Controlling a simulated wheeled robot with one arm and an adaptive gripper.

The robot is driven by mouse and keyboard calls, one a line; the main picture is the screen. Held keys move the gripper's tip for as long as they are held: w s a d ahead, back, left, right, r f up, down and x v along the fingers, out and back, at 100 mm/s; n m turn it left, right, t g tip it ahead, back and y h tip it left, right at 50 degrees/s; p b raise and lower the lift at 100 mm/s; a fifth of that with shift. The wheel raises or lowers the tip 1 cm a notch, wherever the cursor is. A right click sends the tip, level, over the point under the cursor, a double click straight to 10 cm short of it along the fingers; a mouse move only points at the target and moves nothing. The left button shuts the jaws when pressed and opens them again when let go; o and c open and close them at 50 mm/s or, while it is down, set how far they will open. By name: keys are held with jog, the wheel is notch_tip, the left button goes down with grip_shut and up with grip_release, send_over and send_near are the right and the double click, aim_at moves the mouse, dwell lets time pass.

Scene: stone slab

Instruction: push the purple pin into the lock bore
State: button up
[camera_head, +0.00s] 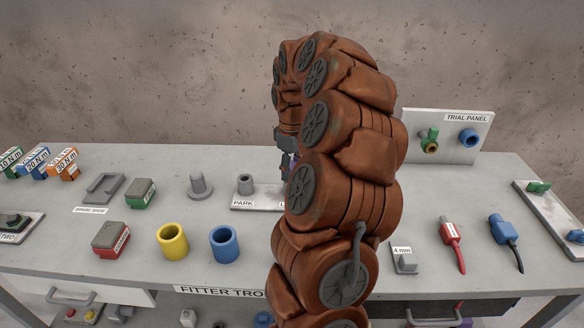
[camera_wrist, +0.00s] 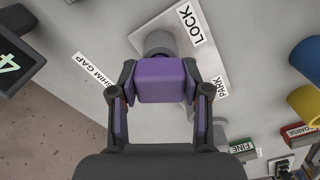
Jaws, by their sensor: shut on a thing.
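In the wrist view my gripper (camera_wrist: 160,84) is shut on the purple pin (camera_wrist: 160,73), with one finger on each side of its blocky head. The pin's head overlaps the lower edge of the grey round lock post (camera_wrist: 158,42) beside the LOCK label. The pin's lower end and the bore's mouth are hidden behind the head, so I cannot tell whether the pin is in the bore. In the head view my arm covers the lock end of the plate (camera_head: 262,201), and only a sliver of my gripper (camera_head: 287,160) shows.
The grey PARK post (camera_head: 245,184) stands left of my arm, with an open top. A grey peg (camera_head: 198,186) is farther left. The trial panel (camera_head: 420,155) stands upright at the back right.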

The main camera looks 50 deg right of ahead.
jog(key=shift+f+b, duration=0.3)
jog(key=shift+f, duration=0.3)
jog(key=o, duration=1.4)
notch_tip(320, 180, up, 10)
jog(key=shift+r, duration=0.95)
